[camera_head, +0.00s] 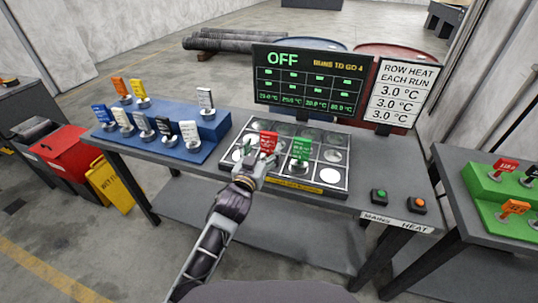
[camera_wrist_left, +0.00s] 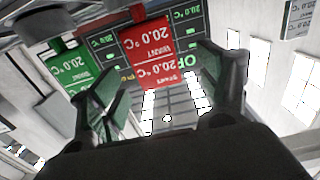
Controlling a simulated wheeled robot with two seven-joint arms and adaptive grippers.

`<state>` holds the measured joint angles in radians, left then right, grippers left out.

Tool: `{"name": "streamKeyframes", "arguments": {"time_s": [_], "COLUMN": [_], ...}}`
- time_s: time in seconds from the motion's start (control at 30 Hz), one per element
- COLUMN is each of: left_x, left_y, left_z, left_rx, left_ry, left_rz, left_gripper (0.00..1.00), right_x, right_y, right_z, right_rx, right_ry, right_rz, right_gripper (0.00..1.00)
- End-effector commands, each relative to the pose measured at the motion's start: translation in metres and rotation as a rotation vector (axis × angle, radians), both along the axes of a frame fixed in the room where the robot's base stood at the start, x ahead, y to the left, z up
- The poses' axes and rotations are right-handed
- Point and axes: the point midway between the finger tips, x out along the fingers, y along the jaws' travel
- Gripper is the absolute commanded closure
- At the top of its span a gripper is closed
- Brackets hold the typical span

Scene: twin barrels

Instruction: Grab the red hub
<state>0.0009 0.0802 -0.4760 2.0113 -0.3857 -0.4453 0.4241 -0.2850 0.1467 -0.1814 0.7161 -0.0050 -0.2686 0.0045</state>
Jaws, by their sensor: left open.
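The red hub (camera_head: 268,141) stands in the tray (camera_head: 227,163) on the middle table, showing a red label plate. My left gripper (camera_head: 258,163) is open just in front of it, at the tray's near side, and hides the hub's lower part. In the left wrist view the red plate (camera_wrist_left: 147,48) appears upside down between and beyond the two spread fingers. I cannot tell whether a finger touches the hub. My right gripper is in neither view.
A green-labelled hub (camera_head: 302,149) stands close to the right in the same tray. A blue stepped rack (camera_head: 200,153) with several labelled hubs is at left. A black screen (camera_head: 309,78) reading OFF stands behind the tray. Two buttons (camera_head: 379,195) are at the table's front right.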

Motion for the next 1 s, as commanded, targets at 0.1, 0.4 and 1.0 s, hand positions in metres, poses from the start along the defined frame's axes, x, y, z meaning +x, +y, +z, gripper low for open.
{"name": "streamKeyframes", "arguments": {"time_s": [0.1,0.4,1.0], "left_x": [0.001,0.002,0.041], "left_y": [0.000,-0.001,-0.020], "left_z": [0.000,0.000,-0.001], "left_rx": [0.000,0.000,0.001], "left_ry": [0.000,0.000,-0.001], "left_rz": [0.000,0.000,-0.001], "left_gripper": [0.23,0.23,0.23], "right_x": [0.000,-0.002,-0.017], "right_y": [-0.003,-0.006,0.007], "right_z": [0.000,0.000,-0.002], "right_rx": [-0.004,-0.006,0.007], "right_ry": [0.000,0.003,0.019], "right_rz": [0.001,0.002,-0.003], "right_gripper": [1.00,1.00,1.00]}}
